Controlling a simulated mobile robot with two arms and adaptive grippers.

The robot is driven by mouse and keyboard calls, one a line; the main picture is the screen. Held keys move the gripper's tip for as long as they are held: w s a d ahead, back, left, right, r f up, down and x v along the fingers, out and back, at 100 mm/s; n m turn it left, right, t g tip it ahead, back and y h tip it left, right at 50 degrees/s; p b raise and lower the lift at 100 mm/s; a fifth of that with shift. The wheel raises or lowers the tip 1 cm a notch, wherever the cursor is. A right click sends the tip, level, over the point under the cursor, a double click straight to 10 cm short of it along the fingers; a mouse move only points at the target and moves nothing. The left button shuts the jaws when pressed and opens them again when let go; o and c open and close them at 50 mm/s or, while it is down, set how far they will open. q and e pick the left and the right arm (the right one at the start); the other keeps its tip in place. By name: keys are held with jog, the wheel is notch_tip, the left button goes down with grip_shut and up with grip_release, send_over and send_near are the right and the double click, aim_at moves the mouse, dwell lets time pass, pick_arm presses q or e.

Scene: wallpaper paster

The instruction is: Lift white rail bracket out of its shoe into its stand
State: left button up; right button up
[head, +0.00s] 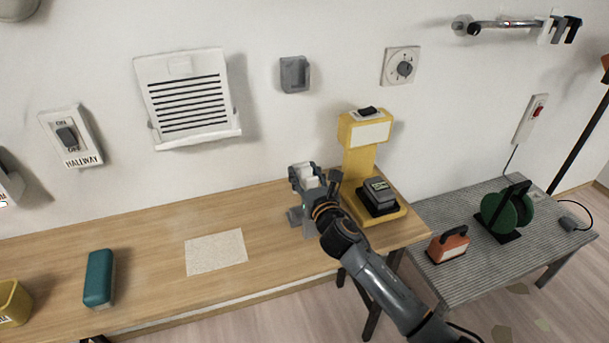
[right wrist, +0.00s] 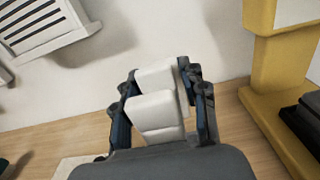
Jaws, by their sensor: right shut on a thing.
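My right gripper (head: 309,180) is above the back of the wooden table, left of the yellow post machine. It is shut on a white blocky piece (head: 308,170), which looks like the white rail bracket. In the right wrist view the white piece (right wrist: 157,112) sits between the two dark fingers (right wrist: 163,105), with a stepped shape. A grey block (head: 296,215) shows beside and below the gripper, partly hidden by it; I cannot tell whether it is the stand. A grey wall holder (head: 295,75) hangs above and looks empty. I cannot tell for sure which part is the shoe. My left gripper is out of view.
The yellow machine (head: 362,160) stands close to the right of my gripper. A beige sheet (head: 216,253) and a teal case (head: 98,278) lie on the wooden table (head: 150,240). A grey ribbed table (head: 470,270) at right holds an orange-fronted block (head: 448,245) and green reel (head: 506,212).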

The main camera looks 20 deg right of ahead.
jog(key=shift+r, duration=0.1)
jog(key=shift+f+b, duration=0.35)
jog(key=shift+f, duration=0.35)
notch_tip(320, 180, down, 4)
jog(key=b, duration=0.3)
jog(key=shift+f+b, duration=0.25)
jog(key=shift+b, duration=0.1)
jog(key=shift+p, duration=0.35)
dwell(1.0)
jog(key=shift+s+f+b, duration=0.1)
jog(key=shift+f+b, duration=1.65)
jog(key=shift+f, duration=0.3)
